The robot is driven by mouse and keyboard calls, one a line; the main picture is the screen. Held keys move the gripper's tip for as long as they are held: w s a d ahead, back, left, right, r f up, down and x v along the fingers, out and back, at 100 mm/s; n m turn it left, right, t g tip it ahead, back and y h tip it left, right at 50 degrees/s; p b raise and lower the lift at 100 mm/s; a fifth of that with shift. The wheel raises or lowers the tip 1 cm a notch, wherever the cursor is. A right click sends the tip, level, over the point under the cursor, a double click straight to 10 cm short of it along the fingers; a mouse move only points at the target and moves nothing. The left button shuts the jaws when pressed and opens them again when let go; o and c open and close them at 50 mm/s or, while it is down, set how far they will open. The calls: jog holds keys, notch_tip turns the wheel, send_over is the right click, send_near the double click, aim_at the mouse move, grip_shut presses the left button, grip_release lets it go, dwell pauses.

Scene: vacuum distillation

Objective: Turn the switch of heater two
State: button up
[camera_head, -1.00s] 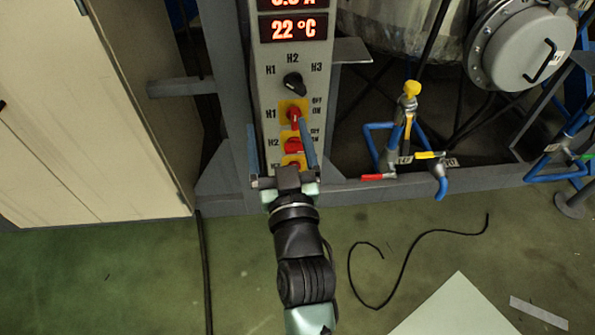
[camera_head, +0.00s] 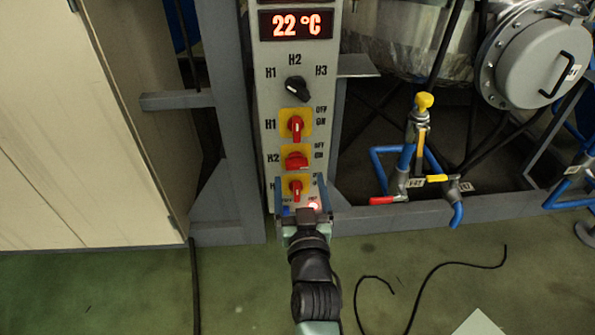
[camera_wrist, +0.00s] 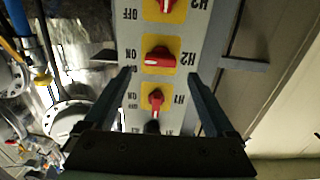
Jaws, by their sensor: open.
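The heater two switch (camera_head: 296,160) is a red knob on a yellow plate, labelled H2, in the middle of a column of three on the grey panel. Its handle lies crosswise, and it also shows in the wrist view (camera_wrist: 159,57). My gripper (camera_head: 299,179) is open and empty, its fingers pointing at the panel. In the head view its fingers lie either side of the lowest switch, below H2. In the wrist view the H2 knob is centred just beyond the fingertips (camera_wrist: 160,73). No contact shows.
The H1 switch (camera_head: 295,126) is above, with its handle upright. The lowest red switch (camera_head: 295,188) is below. A black selector (camera_head: 297,89) and a 22 °C display (camera_head: 297,24) are higher. Blue piping with valves (camera_head: 420,160) stands right, a cabinet (camera_head: 85,130) left.

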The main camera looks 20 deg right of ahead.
aim_at(297, 167)
jog(key=b+x, duration=0.1)
jog(key=x, duration=0.3)
jog(key=shift+f, duration=0.1)
jog(key=shift+w+d+b, duration=0.15)
jog(key=shift+w+b, duration=0.2)
jog(key=shift+w, duration=0.3)
jog(key=c, duration=1.4)
